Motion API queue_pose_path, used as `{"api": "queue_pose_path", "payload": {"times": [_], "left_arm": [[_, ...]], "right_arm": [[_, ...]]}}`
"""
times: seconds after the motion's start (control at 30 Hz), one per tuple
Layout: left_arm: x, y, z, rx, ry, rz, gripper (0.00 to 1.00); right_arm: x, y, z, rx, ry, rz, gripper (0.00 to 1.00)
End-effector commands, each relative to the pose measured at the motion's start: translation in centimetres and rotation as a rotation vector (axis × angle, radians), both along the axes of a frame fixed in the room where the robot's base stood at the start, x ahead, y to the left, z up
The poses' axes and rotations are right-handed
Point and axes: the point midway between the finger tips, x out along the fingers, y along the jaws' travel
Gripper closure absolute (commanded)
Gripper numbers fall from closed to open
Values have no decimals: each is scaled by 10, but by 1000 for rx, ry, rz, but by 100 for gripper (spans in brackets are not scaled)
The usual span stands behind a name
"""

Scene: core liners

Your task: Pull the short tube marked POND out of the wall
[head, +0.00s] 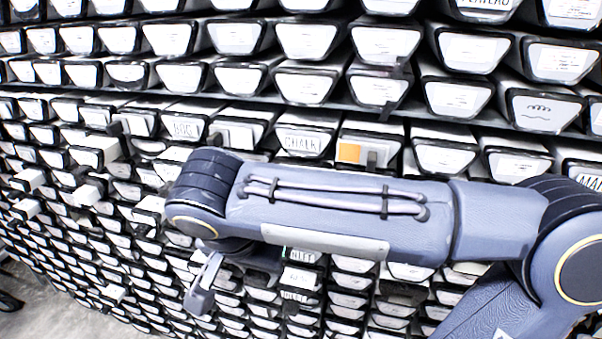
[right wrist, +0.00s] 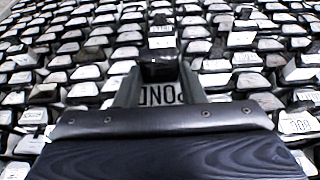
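The label POND (right wrist: 162,94) shows upside down in the right wrist view, between the two fingers of my right gripper (right wrist: 160,85). The fingers stand well apart, one on each side of the label. A dark block (right wrist: 160,68) lies just beyond the label, near the fingertips; whether the fingers touch it I cannot tell. In the head view my right arm reaches across from the right, and one finger of the right gripper (head: 205,285) shows in front of the wall. I cannot read POND in the head view; my arm covers part of the wall. My left gripper is not in view.
The wall is packed with rows of white-faced, black-rimmed tubes. Some stick out, such as the BOG tube (head: 186,128) and several pale blocks (head: 88,192) at left. Tubes marked CHALK (head: 304,143) and one with an orange patch (head: 349,152) sit above my arm. Floor (head: 45,300) shows at lower left.

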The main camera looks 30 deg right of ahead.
Motion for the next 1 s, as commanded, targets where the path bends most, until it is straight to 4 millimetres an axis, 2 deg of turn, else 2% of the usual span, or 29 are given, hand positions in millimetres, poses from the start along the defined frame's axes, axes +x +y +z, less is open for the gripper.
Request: {"api": "queue_pose_path", "payload": {"times": [0.03,0.2,0.5,0.57,0.9,1.0], "left_arm": [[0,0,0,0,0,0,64],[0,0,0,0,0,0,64],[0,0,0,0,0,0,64],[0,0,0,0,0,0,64],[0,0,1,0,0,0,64],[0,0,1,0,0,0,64]], "right_arm": [[0,0,0,2,1,0,59],[0,0,0,1,1,0,39],[-1,1,2,2,4,1,39],[-2,3,7,1,3,1,39],[-16,20,59,1,-1,2,39],[-19,23,68,1,-1,2,39]]}}
